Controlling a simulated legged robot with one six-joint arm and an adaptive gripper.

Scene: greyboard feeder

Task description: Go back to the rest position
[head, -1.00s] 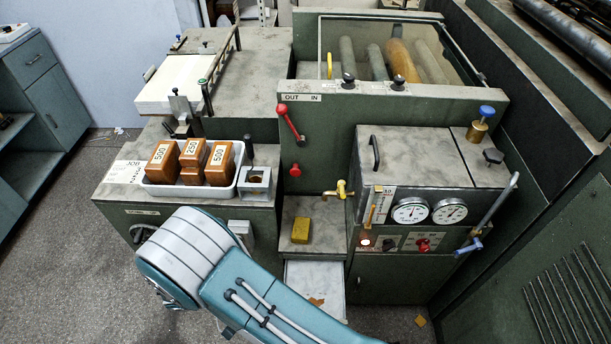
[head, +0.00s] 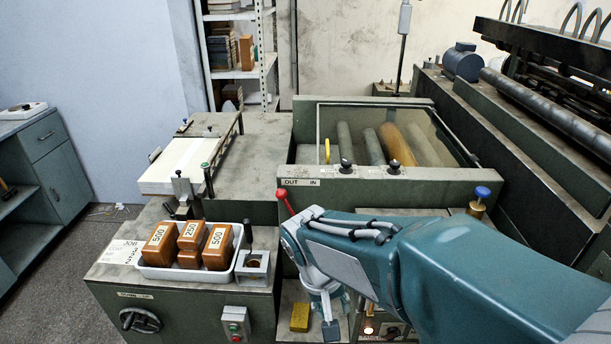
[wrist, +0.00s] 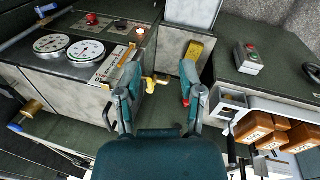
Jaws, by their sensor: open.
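My gripper (wrist: 160,80) shows in the wrist view with its two fingers apart and nothing between them. In the head view my arm reaches in from the right and bends down, with the gripper (head: 329,318) low in front of the green machine. A yellow block (head: 300,317) lies on the small ledge just left of the gripper, apart from it in the picture. In the wrist view, which looks roughly upside down, the yellow block (wrist: 195,50) is partly behind the right finger. My arm hides most of the gauge panel in the head view.
A white tray (head: 236,267) holds brown weights marked 500 and 250, left of my arm. A red-knobbed lever (head: 283,195) stands close to my wrist.

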